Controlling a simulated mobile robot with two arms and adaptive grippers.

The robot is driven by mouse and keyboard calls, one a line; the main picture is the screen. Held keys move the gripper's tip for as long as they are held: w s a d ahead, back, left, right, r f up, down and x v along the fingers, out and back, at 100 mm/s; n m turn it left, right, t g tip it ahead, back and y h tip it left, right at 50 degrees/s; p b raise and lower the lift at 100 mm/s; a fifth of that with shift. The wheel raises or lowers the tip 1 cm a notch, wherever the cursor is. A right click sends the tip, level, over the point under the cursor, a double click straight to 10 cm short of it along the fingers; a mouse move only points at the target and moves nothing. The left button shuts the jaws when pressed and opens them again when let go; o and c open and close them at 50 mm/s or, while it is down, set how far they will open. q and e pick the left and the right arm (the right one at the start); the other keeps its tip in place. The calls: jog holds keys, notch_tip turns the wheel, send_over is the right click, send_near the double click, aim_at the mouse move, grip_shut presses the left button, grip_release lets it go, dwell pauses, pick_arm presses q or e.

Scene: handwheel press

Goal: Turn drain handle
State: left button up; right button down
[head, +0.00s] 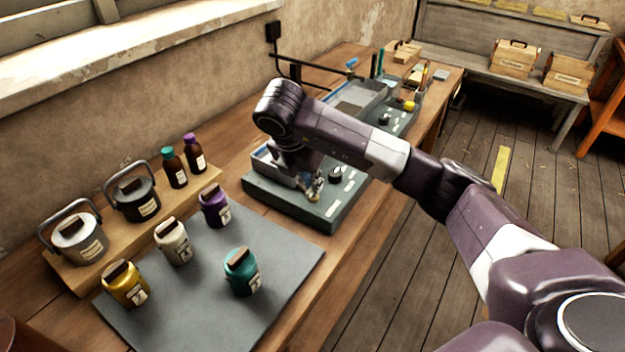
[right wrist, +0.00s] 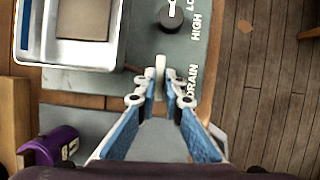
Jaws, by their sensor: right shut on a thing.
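The drain handle (right wrist: 160,66) is a small pale lever beside the DRAIN lettering (right wrist: 189,84) on a grey-green panel. In the right wrist view my right gripper (right wrist: 160,78) has its blue-padded fingers closed around it, hiding part of it. In the head view the same gripper (head: 314,190) points down at the front of the grey-green unit (head: 328,220). A dark round knob (right wrist: 172,17) with HIGH and LOW lettering sits above the handle in the right wrist view; it also shows in the head view (head: 335,174). My left gripper is out of view.
A white-rimmed tray (right wrist: 122,40) is left of the handle. A grey mat (head: 205,300) holds purple (head: 214,208), white (head: 172,243), yellow (head: 125,285) and teal (head: 241,273) jars. Two lidded pots and two bottles stand on a wooden riser (head: 75,280). Floor is open to the right.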

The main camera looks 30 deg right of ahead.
jog(key=shift+w+r+m, duration=0.15)
jog(key=shift+m, duration=0.35)
jog(key=c, duration=2)
grip_release()
jog(key=shift+c, duration=0.2)
jog(key=v, duration=1.2)
jog(key=shift+a, duration=0.2)
